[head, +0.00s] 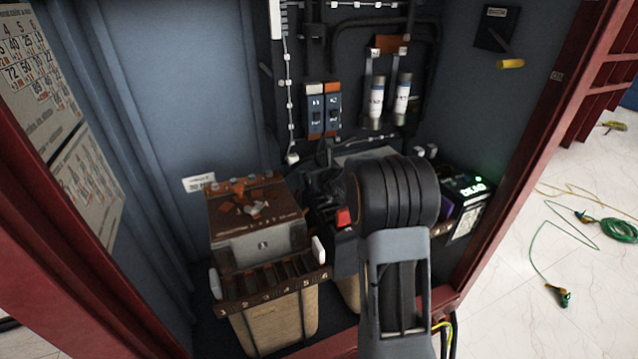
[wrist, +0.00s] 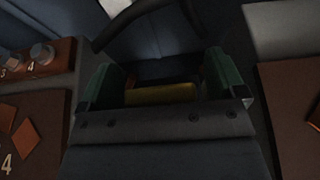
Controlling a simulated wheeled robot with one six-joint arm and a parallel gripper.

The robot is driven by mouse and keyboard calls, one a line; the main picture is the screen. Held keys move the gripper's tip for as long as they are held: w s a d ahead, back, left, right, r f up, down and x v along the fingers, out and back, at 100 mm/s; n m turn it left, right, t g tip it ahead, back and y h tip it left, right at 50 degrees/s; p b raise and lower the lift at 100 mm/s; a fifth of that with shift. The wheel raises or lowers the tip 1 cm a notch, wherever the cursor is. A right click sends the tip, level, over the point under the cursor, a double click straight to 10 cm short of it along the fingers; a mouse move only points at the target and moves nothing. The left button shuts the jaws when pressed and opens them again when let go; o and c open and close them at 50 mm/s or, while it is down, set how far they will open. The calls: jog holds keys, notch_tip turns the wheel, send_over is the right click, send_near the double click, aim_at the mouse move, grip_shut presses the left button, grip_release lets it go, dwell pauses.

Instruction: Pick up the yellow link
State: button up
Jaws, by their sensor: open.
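A yellow piece (wrist: 160,93), which looks like the yellow link, shows in the wrist view between the two green fingers of my gripper (wrist: 163,82). The fingers are spread apart, one on each side of it. It is dark there, and I cannot tell whether either finger touches it. The gripper's body hides the piece's near part. In the head view my arm covers the area, and neither the gripper nor this piece can be made out.
In the wrist view brown blocks flank my gripper on the left (wrist: 30,125) and right (wrist: 290,120). In the head view a brown-topped transformer (head: 255,210) stands left of my arm, and a black box with a green light (head: 468,200) stands right. Red cabinet posts frame both sides.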

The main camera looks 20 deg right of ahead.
jog(key=shift+c, duration=0.2)
jog(key=c, duration=1)
jog(key=shift+c, duration=0.5)
jog(key=shift+r, duration=0.2)
